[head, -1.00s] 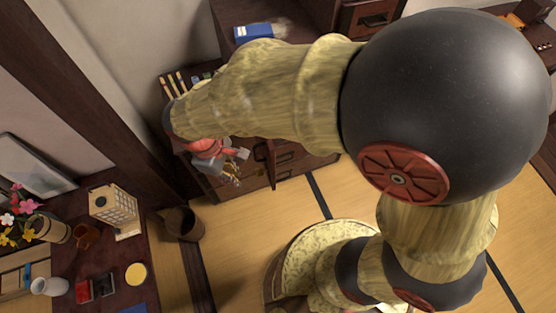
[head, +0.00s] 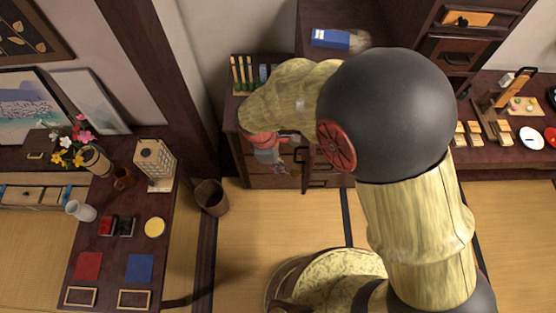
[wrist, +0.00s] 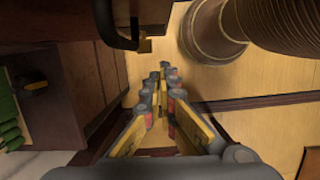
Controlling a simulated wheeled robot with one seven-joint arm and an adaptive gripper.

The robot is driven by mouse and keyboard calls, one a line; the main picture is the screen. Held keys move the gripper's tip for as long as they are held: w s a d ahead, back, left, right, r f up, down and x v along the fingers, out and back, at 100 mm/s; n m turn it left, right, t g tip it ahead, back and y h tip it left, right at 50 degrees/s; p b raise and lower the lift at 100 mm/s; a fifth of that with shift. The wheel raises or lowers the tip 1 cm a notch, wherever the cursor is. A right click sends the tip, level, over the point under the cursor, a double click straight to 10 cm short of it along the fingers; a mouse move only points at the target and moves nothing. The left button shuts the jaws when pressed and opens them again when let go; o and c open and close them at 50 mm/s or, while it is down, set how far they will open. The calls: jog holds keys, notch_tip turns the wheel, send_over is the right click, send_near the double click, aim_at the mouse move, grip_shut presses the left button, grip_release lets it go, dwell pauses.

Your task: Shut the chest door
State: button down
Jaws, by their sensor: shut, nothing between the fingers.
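The dark wood chest (head: 268,182) stands against the back wall in the head view, partly hidden by my arm. Its door (head: 304,167) appears as a narrow dark panel swung out from the front, just right of my gripper. In the wrist view, a dark panel (wrist: 62,14) with a black handle (wrist: 118,34) is at the top left and looks like the door. My gripper (head: 284,168) hangs in front of the chest. In the wrist view my gripper (wrist: 163,72) is shut and empty, with its tips below and right of the handle. I cannot tell whether it touches the door.
A basket (head: 211,197) stands on the tatami left of the chest. A low table (head: 112,252) with a lantern (head: 154,160) is further left. A blue box (head: 330,38) lies on the cabinet behind. The tatami (head: 245,240) before the chest is clear.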

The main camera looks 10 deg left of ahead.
jog(key=d+f, duration=0.2)
jog(key=d, duration=0.1)
jog(key=d+f, duration=0.1)
jog(key=shift+w+d+f, duration=0.15)
jog(key=shift+w+d, duration=0.25)
jog(key=shift+d, duration=0.1)
